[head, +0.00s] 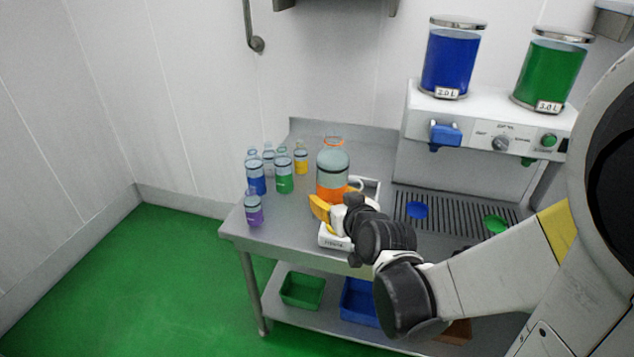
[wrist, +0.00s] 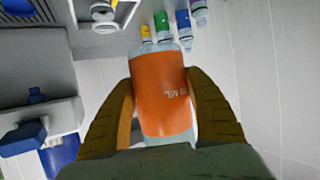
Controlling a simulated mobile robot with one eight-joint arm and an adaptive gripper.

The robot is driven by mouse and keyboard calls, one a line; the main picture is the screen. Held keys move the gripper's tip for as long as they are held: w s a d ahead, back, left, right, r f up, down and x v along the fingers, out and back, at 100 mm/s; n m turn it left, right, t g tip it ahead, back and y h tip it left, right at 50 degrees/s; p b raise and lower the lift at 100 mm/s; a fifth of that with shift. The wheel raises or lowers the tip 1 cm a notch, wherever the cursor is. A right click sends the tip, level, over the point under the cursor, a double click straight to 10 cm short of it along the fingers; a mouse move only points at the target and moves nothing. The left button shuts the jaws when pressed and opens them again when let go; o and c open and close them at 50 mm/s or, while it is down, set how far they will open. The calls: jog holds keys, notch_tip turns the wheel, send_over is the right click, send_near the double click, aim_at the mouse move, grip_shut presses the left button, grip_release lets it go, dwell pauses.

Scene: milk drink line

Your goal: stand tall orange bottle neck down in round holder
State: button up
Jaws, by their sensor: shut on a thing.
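The tall orange bottle (head: 333,163) is clear, with orange in its lower part and an orange ring at its neck. In the head view it looks upright, neck up, over the steel table. My gripper (head: 335,203) is shut around its lower part. In the wrist view the orange part of the bottle (wrist: 160,90) sits between both fingers, with upside-down lettering on it. A white ring-like part (head: 356,184) shows just right of the bottle, partly hidden; I cannot tell for sure whether it is the round holder. The bottle's base is hidden by my gripper.
Several smaller bottles, including a green one (head: 285,178) and a purple one (head: 253,212), stand left on the table (head: 290,222). A white labelled block (head: 334,237) is at the front edge. The dispenser (head: 480,118) and drip grate (head: 450,215) are right.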

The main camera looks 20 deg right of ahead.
jog(key=shift+a+f+n+h+b, duration=0.1)
jog(key=shift+n+h+b, duration=0.3)
jog(key=shift+n+h, duration=0.45)
jog(key=shift+n+h+b, duration=0.5)
jog(key=shift+n+h, duration=0.05)
jog(key=shift+n, duration=0.4)
jog(key=shift+n, duration=0.3)
jog(key=n+b, duration=0.1)
jog(key=n+h+b, duration=0.1)
jog(key=shift+f+t+h+b, duration=0.2)
jog(key=shift+t+h+b, duration=0.1)
jog(key=shift+n+h+b, duration=0.4)
jog(key=shift+n+b, duration=0.35)
jog(key=shift+n, duration=0.15)
jog(key=shift+r, duration=0.3)
